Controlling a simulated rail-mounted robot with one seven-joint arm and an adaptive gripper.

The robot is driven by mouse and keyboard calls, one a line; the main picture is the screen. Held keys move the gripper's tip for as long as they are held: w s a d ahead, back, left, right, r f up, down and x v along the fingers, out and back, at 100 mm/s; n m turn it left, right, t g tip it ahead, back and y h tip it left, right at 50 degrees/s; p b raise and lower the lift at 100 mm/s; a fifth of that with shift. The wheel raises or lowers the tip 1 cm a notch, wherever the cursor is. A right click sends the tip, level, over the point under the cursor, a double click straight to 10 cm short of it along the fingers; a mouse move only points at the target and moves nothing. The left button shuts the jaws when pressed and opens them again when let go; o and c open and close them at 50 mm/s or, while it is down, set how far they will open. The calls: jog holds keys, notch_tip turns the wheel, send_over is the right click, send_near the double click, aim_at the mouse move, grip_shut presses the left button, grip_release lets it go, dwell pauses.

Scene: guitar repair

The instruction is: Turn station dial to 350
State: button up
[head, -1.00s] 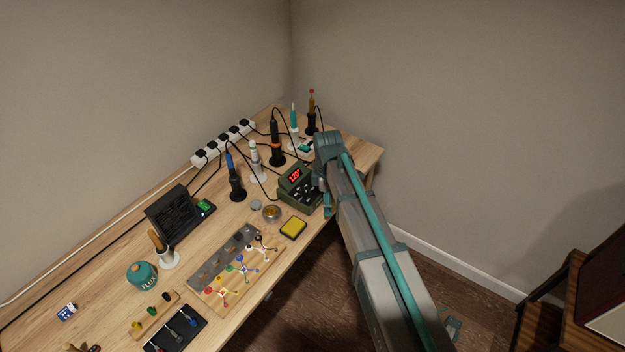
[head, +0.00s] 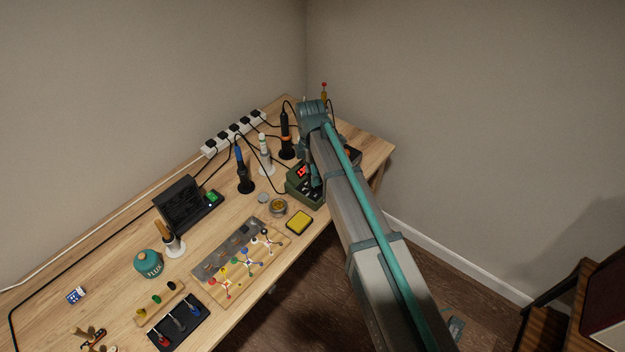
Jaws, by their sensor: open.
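The green soldering station (head: 297,190) stands near the right front edge of the workbench. Its red lit display (head: 302,171) is partly covered by my arm, and I cannot read the number. The dial cannot be made out behind my arm and gripper. My gripper (head: 315,186) points down at the station's front and is open. Its fingers are small and mostly hidden by my arm, so I cannot tell whether they touch the dial.
Several soldering irons in stands, such as the blue one (head: 243,172) and the orange-banded one (head: 285,135), stand behind and left of the station. Cables run to a white power strip (head: 231,137). A yellow sponge tray (head: 299,222) and round tin (head: 278,208) lie in front.

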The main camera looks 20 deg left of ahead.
jog(key=shift+f+p, duration=0.35)
jog(key=shift+f, duration=1.65)
jog(key=shift+s, duration=0.1)
grip_shut()
jog(key=shift+d, duration=0.1)
jog(key=shift+m, duration=0.3)
